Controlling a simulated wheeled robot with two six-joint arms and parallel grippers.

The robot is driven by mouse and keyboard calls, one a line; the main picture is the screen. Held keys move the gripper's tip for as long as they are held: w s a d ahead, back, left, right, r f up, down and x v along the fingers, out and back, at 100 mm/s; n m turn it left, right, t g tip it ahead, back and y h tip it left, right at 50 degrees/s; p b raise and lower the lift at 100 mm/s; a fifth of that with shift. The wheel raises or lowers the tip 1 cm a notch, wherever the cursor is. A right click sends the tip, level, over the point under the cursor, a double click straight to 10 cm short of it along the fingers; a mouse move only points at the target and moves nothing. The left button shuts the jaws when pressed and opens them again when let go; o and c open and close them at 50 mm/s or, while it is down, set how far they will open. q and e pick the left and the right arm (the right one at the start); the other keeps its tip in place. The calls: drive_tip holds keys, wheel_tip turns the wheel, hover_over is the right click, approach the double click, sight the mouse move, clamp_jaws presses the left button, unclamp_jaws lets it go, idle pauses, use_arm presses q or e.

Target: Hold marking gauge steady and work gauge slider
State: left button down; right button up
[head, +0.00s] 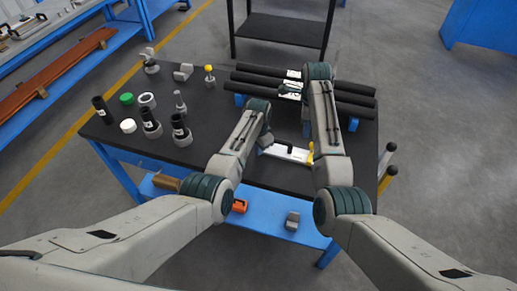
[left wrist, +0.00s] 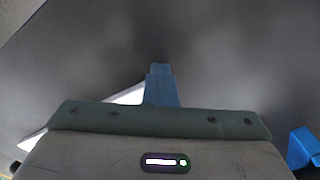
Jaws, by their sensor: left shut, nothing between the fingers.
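A white piece with a yellow upright part, which looks like the marking gauge (head: 288,153), lies on the dark table between my two arms. The yellow part (head: 311,153) is at its right end. My left gripper (head: 266,139) is close to the gauge's left end, mostly hidden by my arm. In the left wrist view its blue fingers (left wrist: 160,84) are shut and empty. A white edge (left wrist: 128,96) shows partly behind them; I cannot tell contact.
Several black bars (head: 352,101) lie across the back right of the table. Bottles, caps and small fittings (head: 150,122) stand on the left. A blue lower shelf (head: 262,222) holds an orange part (head: 239,206) and a grey part (head: 292,221).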

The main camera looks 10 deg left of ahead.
use_arm(q)
drive_tip(key=c, duration=1.7)
unclamp_jaws()
wheel_tip(320, 180, up, 11)
drive_tip(key=b, duration=0.2)
drive_tip(key=shift+f, duration=0.1)
